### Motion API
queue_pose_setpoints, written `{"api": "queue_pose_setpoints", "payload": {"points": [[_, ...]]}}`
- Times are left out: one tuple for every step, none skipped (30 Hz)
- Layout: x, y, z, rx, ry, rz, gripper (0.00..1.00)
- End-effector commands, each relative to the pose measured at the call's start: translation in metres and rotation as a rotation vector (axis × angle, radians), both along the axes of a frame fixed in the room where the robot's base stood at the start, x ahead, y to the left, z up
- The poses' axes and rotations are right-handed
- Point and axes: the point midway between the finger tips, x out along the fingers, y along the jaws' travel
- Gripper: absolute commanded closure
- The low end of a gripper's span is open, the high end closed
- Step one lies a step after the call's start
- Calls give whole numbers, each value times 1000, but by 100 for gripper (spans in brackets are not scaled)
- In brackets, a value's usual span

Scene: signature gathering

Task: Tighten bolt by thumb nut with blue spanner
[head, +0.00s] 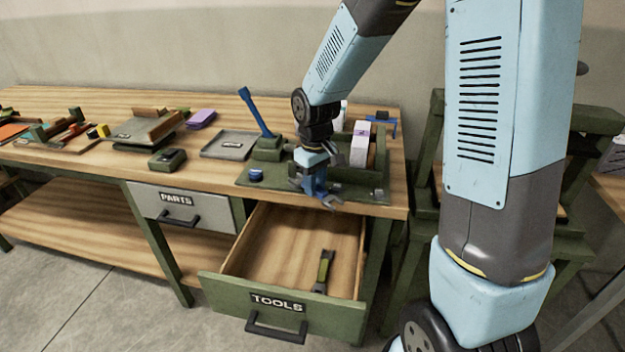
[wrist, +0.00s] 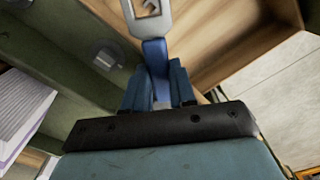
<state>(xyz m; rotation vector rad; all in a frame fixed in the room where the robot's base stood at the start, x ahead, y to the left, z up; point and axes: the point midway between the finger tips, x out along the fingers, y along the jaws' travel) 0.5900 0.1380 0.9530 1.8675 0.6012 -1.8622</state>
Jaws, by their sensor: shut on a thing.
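My gripper (head: 308,182) is over the front edge of the green fixture plate (head: 350,197) on the bench. It is shut on the blue spanner, whose grey open-ended head (head: 330,201) points down toward the front. In the wrist view, the spanner's blue shank (wrist: 155,55) rises from between the fingers (wrist: 158,88) to its grey head (wrist: 148,18). The spanner head is apart from any bolt. A round grey bolt-like head (wrist: 105,56) shows on the green surface to its left. A blue round knob (head: 255,174), possibly the thumb nut, sits at the plate's left.
The TOOLS drawer (head: 277,303) stands open below, holding a dark-and-green tool (head: 323,270). A blue lever (head: 257,112) rises on a green block behind. A white box (head: 360,142) stands in the green tray right of my gripper. The PARTS drawer (head: 180,207) is shut.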

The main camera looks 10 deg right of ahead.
Motion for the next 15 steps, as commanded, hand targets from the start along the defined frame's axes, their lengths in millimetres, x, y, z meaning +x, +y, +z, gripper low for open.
{"api": "queue_pose_setpoints", "payload": {"points": [[0,1,-3,0,1,1,100],[0,1,-4,0,1,1,100],[0,1,-6,1,1,1,100],[0,1,-7,1,1,1,100],[0,1,-8,1,1,1,100],[-1,3,-8,1,-2,-19,100],[-1,4,-7,1,-2,-37,100],[-2,5,-7,1,-2,-55,100],[-3,7,-7,1,-2,-78,100],[-4,8,-7,1,-1,-94,100],[-4,9,-7,2,-2,-112,100],[-5,10,-7,2,-2,-135,100],[-5,12,-7,2,-2,-151,100],[-6,13,-7,2,-2,-169,100],[-6,14,-7,1,-3,-192,100]]}}
